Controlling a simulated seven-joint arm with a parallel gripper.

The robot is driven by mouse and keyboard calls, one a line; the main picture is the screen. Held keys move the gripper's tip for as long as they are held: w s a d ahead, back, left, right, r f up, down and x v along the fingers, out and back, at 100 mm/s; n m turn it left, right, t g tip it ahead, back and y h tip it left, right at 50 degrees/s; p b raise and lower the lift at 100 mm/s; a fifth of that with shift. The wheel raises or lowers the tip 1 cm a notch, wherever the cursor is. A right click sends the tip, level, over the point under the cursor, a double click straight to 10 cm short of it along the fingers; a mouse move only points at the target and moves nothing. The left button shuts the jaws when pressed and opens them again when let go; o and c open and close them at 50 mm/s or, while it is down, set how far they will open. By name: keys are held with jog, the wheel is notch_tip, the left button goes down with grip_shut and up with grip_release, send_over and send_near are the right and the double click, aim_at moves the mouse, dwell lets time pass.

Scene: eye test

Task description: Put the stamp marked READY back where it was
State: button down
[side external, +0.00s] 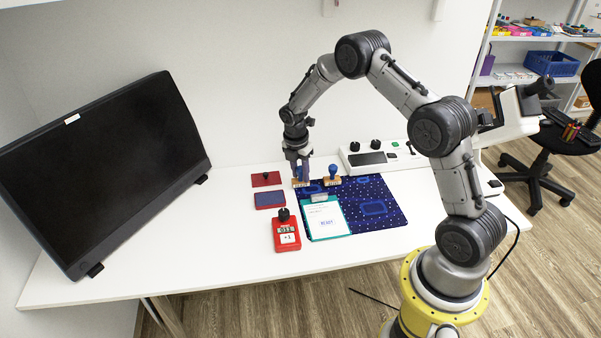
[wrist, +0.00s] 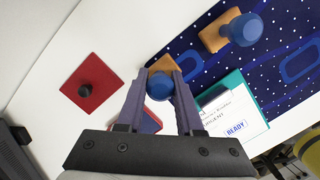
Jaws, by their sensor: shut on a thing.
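My gripper (side external: 300,168) is shut on the blue handle of a stamp with a wooden base (side external: 300,184). In the wrist view this held stamp (wrist: 159,88) is between my fingertips (wrist: 162,76). It is at the far left edge of the dark blue dotted mat (side external: 385,197); I cannot tell whether it touches the surface. A second stamp (side external: 333,173), also blue-handled with a wooden base, stands upright to its right on the mat; it also shows in the wrist view (wrist: 243,30). The lettering on both stamps is too small to read. Blue outlines are printed on the mat.
A teal clipboard (side external: 309,231) holds paper with a blue READY print. A red counter (side external: 286,236) stands left of it. A red pad with a black knob (side external: 262,179) and a blue-topped pad (side external: 268,199) lie left of the mat. A white control box (side external: 380,157) stands behind.

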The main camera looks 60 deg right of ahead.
jog(key=shift+f, duration=0.15)
jog(key=c, duration=0.6)
grip_release()
jog(key=shift+o, duration=0.2)
